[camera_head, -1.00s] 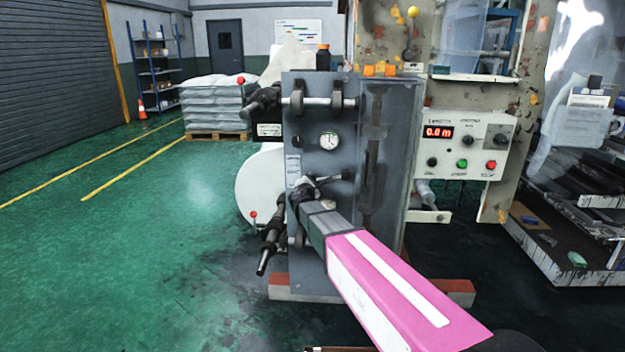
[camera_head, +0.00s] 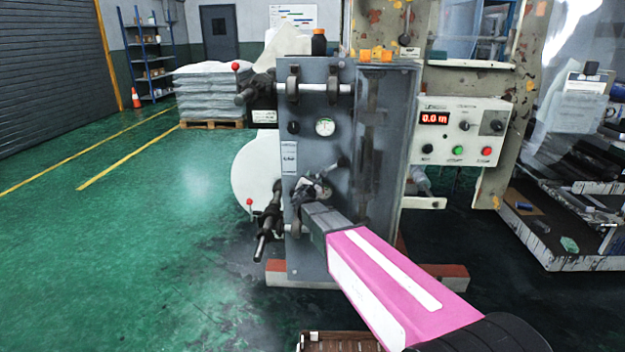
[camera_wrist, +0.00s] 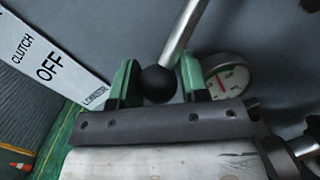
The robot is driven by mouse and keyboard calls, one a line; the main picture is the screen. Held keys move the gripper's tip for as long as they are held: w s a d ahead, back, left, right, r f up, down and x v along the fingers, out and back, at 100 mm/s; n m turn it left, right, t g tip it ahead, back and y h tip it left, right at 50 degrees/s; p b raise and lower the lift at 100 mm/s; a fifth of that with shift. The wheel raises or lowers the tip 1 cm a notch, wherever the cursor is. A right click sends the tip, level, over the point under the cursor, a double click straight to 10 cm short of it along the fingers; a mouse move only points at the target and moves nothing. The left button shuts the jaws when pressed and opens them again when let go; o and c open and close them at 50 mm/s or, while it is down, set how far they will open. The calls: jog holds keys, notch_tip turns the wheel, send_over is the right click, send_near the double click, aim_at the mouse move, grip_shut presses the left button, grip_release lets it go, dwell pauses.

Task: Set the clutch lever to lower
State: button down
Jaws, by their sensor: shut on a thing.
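The clutch lever is a silver rod with a black ball knob (camera_wrist: 158,84), seen close up in the wrist view. My gripper (camera_wrist: 160,88) has its green fingertips on either side of the knob and is shut on it. In the head view my gripper (camera_head: 308,193) is at the front of the grey machine panel, and the lever rod (camera_head: 334,174) slopes down and left into it. The white clutch label (camera_wrist: 48,56) reads CLUTCH and OFF, with LOWER at its end beside the left fingertip. The knob is hidden in the head view.
A round gauge (camera_wrist: 230,76) sits close to the right fingertip. A roller shaft (camera_head: 266,232) with a red-knobbed lever (camera_head: 250,203) sticks out left of my gripper. A control box (camera_head: 460,132) reads 0.0 m at the right. The green floor at left is open.

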jog(key=shift+d, duration=0.1)
jog(key=c, duration=0.7)
grip_release()
jog(key=shift+o, duration=0.2)
jog(key=v, duration=1.1)
